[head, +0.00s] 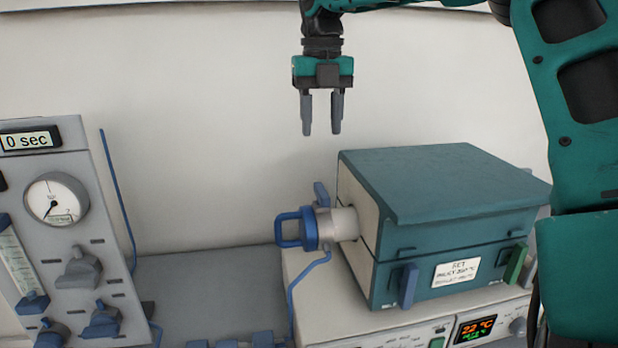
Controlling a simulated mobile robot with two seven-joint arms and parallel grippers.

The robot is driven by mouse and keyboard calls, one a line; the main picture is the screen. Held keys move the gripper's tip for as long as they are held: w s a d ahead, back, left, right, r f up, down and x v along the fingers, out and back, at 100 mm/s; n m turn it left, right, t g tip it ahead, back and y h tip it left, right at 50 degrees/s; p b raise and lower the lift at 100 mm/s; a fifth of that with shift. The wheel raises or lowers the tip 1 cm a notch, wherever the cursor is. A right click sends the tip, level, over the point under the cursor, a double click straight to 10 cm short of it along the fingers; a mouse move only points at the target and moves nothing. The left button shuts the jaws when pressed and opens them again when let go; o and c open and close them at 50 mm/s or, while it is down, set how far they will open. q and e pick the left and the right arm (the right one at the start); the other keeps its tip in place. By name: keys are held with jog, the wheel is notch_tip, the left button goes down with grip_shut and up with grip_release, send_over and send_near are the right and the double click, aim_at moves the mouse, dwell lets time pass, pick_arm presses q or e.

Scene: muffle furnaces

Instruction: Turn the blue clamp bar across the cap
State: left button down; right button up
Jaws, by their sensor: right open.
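A blue cap (311,229) with a loop handle (288,229) sits on the end of the pale tube (341,224) that sticks out of the furnace's left side. A short blue bar (321,194), likely the clamp bar, stands up beside the tube, just behind the cap; it does not lie across the cap's face. Its lower end is hidden by the cap and tube. My right gripper (321,114) hangs above, fingers pointing down, open and empty, well clear of the bar. My left gripper is not in view.
The teal furnace (455,190) stands on a pale base (330,318) with a lit display (476,329). A blue hose (305,278) runs down from the cap. A grey panel with a gauge (56,200) and knobs stands at left. The grey bench (200,280) between them is mostly clear.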

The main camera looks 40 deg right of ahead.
aim_at(322, 189)
notch_tip(322, 189, down, 12)
jog(key=shift+s+f, duration=0.15)
jog(key=shift+f, duration=0.05)
dwell(0.4)
grip_shut()
